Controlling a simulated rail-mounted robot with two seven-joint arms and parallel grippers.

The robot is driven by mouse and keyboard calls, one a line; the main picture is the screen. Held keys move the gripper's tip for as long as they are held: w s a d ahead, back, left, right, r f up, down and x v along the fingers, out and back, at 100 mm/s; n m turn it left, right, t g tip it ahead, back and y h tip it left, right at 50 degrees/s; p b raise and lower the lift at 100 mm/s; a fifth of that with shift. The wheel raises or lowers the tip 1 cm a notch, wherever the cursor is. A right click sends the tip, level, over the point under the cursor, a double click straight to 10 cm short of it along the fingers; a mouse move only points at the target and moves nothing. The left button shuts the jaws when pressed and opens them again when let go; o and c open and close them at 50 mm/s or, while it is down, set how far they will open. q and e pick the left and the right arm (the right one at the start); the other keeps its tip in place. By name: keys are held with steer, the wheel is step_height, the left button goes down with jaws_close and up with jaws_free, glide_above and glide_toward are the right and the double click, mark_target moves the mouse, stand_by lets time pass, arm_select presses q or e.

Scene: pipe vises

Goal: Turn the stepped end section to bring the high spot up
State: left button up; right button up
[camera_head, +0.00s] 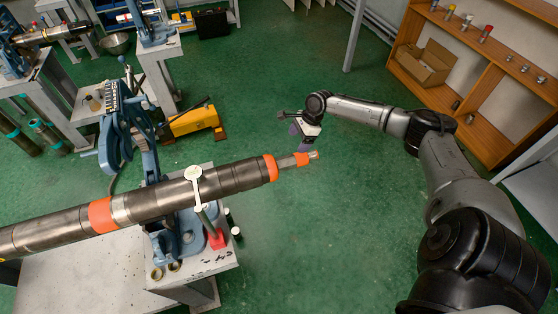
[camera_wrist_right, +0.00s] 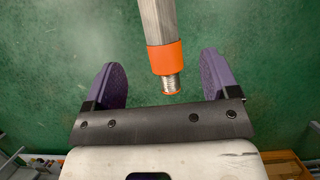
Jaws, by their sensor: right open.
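A long dark steel pipe (camera_head: 155,203) lies across the blue pipe vise (camera_head: 185,238), pointing right. My right gripper (camera_head: 297,137) is just behind the end section in the head view. The threaded tip (camera_wrist_right: 171,84) points toward the palm. I cannot make out the high spot. My left gripper is not in view.
The vise stands on a grey bench (camera_head: 85,275) at left. A yellow tool (camera_head: 193,122) lies on the floor behind it. Wooden shelves (camera_head: 480,70) with a cardboard box (camera_head: 424,65) stand at back right. The green floor around the pipe end is clear.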

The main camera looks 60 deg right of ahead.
mark_target(287, 158)
steer(key=b+x, duration=0.1)
steer(key=x, duration=1.1)
steer(key=shift+s+a, duration=0.1)
steer(key=shift+a, duration=0.05)
